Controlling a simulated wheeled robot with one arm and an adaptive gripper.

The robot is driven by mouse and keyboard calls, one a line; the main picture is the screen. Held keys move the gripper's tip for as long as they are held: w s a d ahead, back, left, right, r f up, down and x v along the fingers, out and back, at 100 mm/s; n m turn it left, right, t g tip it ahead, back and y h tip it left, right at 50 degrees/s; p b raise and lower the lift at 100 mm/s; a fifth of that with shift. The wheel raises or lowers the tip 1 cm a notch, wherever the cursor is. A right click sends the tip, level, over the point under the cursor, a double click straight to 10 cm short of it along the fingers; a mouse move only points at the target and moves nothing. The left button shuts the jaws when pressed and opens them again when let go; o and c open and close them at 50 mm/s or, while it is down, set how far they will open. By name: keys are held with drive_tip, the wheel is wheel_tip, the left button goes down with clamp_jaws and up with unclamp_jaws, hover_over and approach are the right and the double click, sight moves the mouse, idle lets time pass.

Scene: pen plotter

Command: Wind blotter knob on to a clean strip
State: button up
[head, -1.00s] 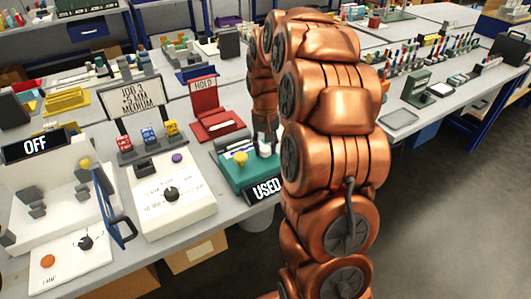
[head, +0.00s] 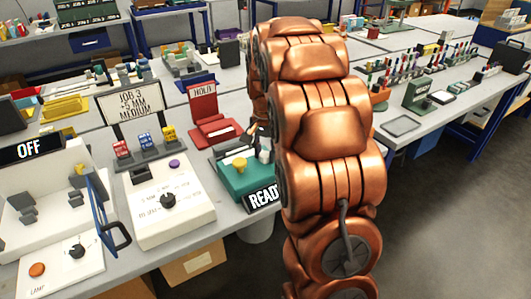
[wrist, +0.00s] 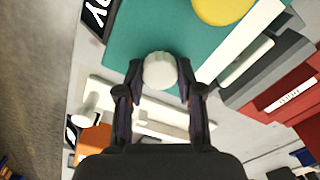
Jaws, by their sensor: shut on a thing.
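The teal blotter (head: 236,180) stands on the bench left of my arm, and its teal top also fills the upper wrist view (wrist: 130,38). Its black sign (head: 262,198) reads READY, with the right end hidden by my arm. A round white knob (wrist: 159,70) sits at the blotter's edge in the wrist view. My gripper (wrist: 159,78) is shut on this knob, with one finger on each side. In the head view my gripper is mostly hidden by my arm. A yellow knob (head: 239,163) stands on the blotter's top, apart from my gripper.
A red HOLD stand (head: 207,110) is behind the blotter. A white dial box (head: 167,205) is to its left, with a rack of coloured blocks (head: 145,150) behind. A grey tray (head: 401,126) and several coloured pens lie right of my arm.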

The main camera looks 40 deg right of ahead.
sight(265, 154)
idle(0.4)
drive_tip(key=o, duration=1.2)
drive_tip(key=shift+c, duration=0.2)
wheel_tip(265, 154, up, 12)
idle(0.3)
